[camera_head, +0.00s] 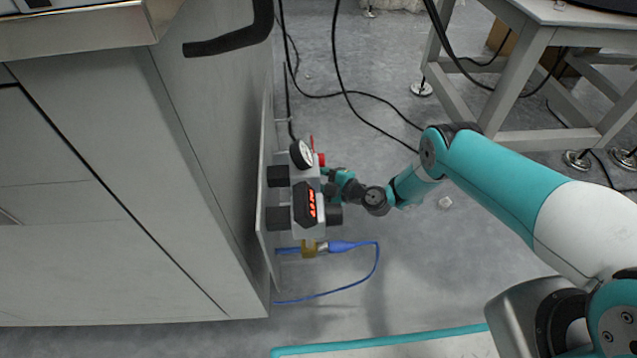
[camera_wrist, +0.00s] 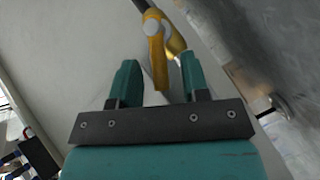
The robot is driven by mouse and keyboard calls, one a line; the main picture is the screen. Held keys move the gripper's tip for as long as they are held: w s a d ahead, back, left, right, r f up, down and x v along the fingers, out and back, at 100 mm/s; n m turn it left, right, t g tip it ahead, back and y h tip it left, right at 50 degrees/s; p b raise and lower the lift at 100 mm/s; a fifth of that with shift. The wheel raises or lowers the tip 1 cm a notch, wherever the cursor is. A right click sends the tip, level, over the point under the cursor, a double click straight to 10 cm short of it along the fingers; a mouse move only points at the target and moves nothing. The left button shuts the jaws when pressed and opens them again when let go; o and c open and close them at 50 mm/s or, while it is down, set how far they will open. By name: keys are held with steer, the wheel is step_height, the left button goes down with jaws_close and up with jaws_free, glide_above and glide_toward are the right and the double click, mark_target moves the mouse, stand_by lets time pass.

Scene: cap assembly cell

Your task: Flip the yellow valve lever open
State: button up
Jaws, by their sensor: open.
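The yellow valve lever (camera_wrist: 156,52) shows in the wrist view, hanging down from a yellow fitting (camera_wrist: 174,42) at the top. Its lower end points into the gap between my two fingertips, and I see no clear contact. My gripper (camera_wrist: 159,75) is open, with one teal finger on each side of that gap. In the head view my gripper (camera_head: 331,174) is at the right side of the grey valve unit, close to it. The lever cannot be made out there; the unit and my arm may hide it.
The valve unit carries a round gauge (camera_head: 301,154), a red display (camera_head: 309,204) and black knobs (camera_head: 278,217). A blue hose (camera_head: 345,246) loops out below. A grey cabinet (camera_head: 130,200) stands left. A white table (camera_head: 540,40) and black cables are behind. Floor right of the unit is mostly clear.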

jaws_close()
step_height(320, 180, down, 3)
steer(key=n+t+y+b, duration=0.1)
steer(key=n, duration=0.1)
steer(key=n+t+y+b, duration=0.1)
steer(key=n+t+b, duration=0.1)
steer(key=shift+s+d+r+y, duration=0.15)
steer(key=shift+r+y, duration=0.05)
steer(key=shift+y, duration=0.2)
stand_by(0.8)
jaws_free()
steer(key=shift+n, duration=0.3)
